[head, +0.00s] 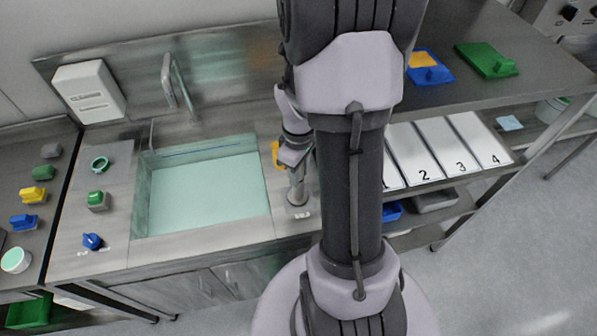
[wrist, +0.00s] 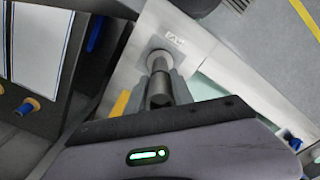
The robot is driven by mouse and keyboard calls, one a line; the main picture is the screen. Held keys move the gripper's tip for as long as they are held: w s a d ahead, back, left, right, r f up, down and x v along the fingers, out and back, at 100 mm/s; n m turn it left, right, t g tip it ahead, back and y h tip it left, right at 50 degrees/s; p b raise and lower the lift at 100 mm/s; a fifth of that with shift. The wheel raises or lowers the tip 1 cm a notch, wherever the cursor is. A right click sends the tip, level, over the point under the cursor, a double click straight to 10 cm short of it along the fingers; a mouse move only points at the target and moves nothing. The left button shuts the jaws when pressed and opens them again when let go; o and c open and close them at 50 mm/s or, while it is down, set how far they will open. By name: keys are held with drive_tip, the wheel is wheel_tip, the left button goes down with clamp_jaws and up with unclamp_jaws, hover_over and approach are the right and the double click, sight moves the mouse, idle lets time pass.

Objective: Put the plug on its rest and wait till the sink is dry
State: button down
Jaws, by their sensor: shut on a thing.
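My gripper (head: 295,172) is at the steel deck just right of the sink. In the wrist view its fingers (wrist: 162,92) are shut on a grey cylindrical plug (wrist: 159,66). The plug's far end meets a round spot on a pale plate with small lettering, which looks like its rest (wrist: 178,38); I cannot tell if it is fully seated. The plug also shows in the head view (head: 297,192), upright below the gripper. The sink (head: 138,200) shows a smooth pale teal surface inside, which looks like water; its drain is not visible.
Left of the sink are a green ring (head: 99,164), a green-topped block (head: 97,200) and a blue knob (head: 92,241). A side table holds several coloured blocks (head: 33,194). Numbered white panels (head: 440,146) lie at right under a shelf with blue and green items (head: 486,60).

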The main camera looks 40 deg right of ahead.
drive_tip(key=shift+f, duration=0.2)
drive_tip(key=c, duration=1.1)
unclamp_jaws()
wheel_tip(320, 180, up, 12)
drive_tip(key=p, duration=0.4)
drive_tip(key=shift+r, duration=0.25)
drive_tip(key=a+r+m+t, duration=0.3)
drive_tip(key=a+r, duration=0.7)
drive_tip(key=a, duration=0.3)
drive_tip(key=s+a+r+m+t+y, duration=0.25)
drive_tip(key=s+a+r+m, duration=0.2)
drive_tip(key=s+a, duration=0.5)
drive_tip(key=s+f+b+x, duration=0.1)
drive_tip(key=s+b+x, duration=0.1)
drive_tip(key=b+x, duration=0.7)
drive_tip(key=shift+w+f+b, duration=0.25)
drive_tip(key=shift+f+b, duration=0.15)
